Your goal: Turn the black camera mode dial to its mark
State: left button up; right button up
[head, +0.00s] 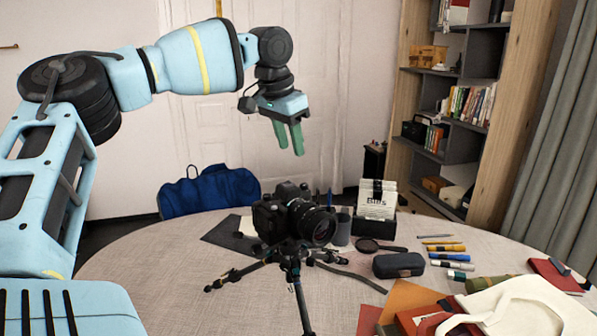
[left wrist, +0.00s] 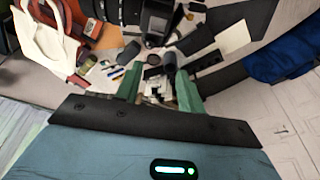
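A black camera (head: 268,219) with a large lens (head: 312,224) is mounted on a black tripod (head: 290,268) standing on the round table. Its mode dial and mark are too small and dark to make out. My left gripper (head: 291,150) is above the camera and apart from it, with its green fingers pointing down. In the left wrist view, the two fingers (left wrist: 158,90) stand apart with nothing held between them. Part of the camera (left wrist: 155,22) shows at the top of that view, cut off by the frame edge. My right gripper is not in view.
The grey table (head: 165,262) holds a glasses case (head: 398,265), a magnifying glass (head: 380,246), several markers and a box of cards (head: 376,203). A white bag (head: 510,305) lies at the front right. Tripod legs spread around the camera.

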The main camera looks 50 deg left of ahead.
aim_at(303, 184)
pick_arm(q)
jog(key=shift+s+d+f+m+t+h, duration=0.5)
jog(key=shift+s+d+f+t, duration=0.15)
jog(key=shift+s+t, duration=0.1)
jog(key=shift+x, duration=3.85)
grip_shut()
